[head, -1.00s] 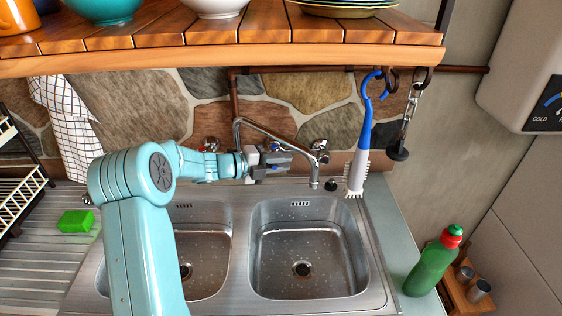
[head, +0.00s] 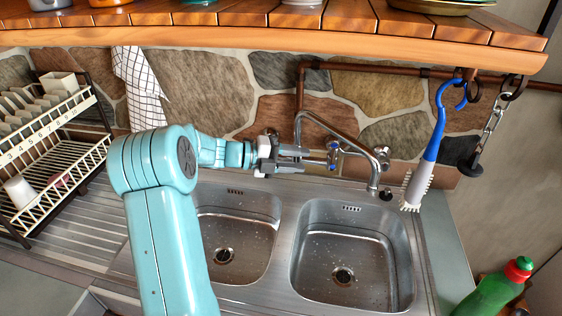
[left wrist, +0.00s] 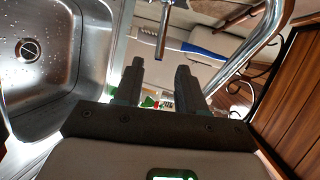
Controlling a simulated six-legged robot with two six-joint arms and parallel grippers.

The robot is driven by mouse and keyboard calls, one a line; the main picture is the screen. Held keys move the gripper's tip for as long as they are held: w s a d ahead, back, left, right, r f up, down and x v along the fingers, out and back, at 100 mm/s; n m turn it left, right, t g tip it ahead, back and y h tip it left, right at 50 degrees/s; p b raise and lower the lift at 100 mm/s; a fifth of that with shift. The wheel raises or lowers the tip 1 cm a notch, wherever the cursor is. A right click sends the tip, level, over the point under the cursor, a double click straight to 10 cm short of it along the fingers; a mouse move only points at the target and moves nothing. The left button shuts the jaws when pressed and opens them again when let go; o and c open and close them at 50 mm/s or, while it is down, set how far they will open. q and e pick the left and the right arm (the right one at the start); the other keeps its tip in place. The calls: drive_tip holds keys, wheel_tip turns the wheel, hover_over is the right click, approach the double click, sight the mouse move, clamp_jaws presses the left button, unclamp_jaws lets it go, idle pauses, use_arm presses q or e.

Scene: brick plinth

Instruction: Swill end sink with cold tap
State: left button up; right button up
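In the head view, the steel sink has a left bowl (head: 236,212) and a right bowl (head: 352,228), both dotted with drops. The spout (head: 345,143) ends at the back of the right bowl; no stream shows. A red-marked left tap (head: 270,134) and a right tap (head: 383,153) are at the back wall. The right tap's colour mark is not clear. My left gripper (head: 322,160) points right between the taps, near the spout. In the left wrist view its fingers (left wrist: 159,82) are apart and empty. One bowl (left wrist: 60,60) shows there. My right gripper is out of view.
A blue-handled brush (head: 428,160) and a plug on a chain (head: 476,158) hang at the right. A wooden shelf (head: 250,38) overhangs the taps. A dish rack (head: 60,150) stands left and a green bottle (head: 495,290) front right. The bowls look empty.

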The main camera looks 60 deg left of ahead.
use_arm(q)
drive_tip(key=shift+v, duration=2.25)
drive_tip(key=shift+d+f, duration=0.1)
